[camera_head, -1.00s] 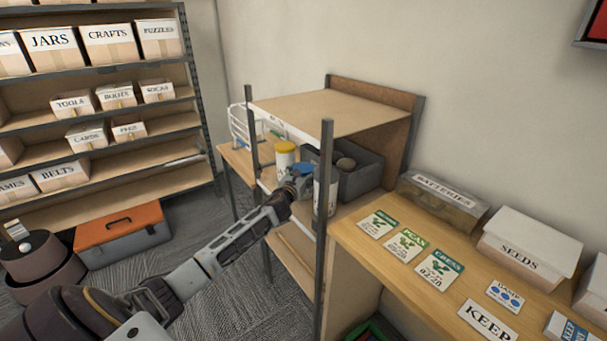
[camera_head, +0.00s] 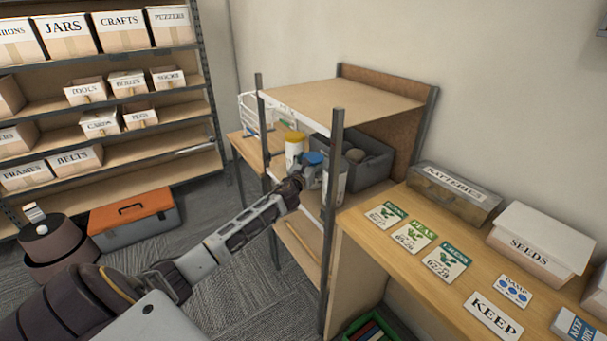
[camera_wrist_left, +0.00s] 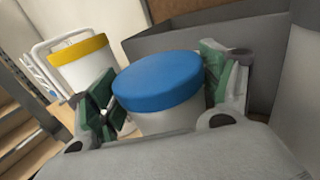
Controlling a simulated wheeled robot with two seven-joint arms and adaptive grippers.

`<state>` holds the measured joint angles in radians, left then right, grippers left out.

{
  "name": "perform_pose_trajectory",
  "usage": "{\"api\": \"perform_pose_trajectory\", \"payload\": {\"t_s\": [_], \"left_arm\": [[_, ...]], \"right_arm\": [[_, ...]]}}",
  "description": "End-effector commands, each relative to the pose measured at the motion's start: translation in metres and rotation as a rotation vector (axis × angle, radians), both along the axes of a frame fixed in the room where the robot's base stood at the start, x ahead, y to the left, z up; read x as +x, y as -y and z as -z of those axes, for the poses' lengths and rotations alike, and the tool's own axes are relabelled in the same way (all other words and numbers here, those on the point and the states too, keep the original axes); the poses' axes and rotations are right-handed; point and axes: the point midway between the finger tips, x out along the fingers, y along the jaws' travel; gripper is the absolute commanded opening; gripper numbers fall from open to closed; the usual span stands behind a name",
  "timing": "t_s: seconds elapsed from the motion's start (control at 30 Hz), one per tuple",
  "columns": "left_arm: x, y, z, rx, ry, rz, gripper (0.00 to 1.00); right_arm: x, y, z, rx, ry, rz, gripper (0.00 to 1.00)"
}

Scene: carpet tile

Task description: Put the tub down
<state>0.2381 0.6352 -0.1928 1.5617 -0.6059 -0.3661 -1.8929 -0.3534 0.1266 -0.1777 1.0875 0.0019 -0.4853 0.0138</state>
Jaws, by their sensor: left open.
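The tub with a blue lid (camera_head: 313,158) stands on the middle board of the open shelf unit. In the left wrist view the white tub (camera_wrist_left: 165,122) is between the green-padded fingers of my left gripper (camera_wrist_left: 160,95). The fingers are open on either side of it, with a gap visible at the left. In the head view my left gripper (camera_head: 308,179) reaches in at the shelf's front and hides part of the tub. The tub's base is hidden in both views. My right gripper does not show.
A yellow-lidded white tub (camera_head: 294,150) stands left of the blue-lidded one. A grey bin (camera_head: 370,168) is behind. A white container (camera_head: 341,184) stands right, partly behind the upright post (camera_head: 331,220). The shelf's top board (camera_head: 340,102) is overhead. A wooden counter (camera_head: 385,255) adjoins right.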

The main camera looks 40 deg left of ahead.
Motion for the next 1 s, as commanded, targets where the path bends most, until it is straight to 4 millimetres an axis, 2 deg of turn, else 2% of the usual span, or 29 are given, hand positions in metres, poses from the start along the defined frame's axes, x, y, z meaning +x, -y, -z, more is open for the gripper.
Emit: {"api": "perform_pose_trajectory", "payload": {"t_s": [0.67, 1.0], "left_arm": [[-0.047, 0.009, 0.001, 0.001, -0.002, 0.001, 0.8], [-0.071, 0.014, 0.001, 0.001, -0.002, 0.0, 0.8]], "right_arm": [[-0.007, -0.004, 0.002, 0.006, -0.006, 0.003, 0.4], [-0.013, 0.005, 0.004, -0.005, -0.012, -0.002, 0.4]]}}
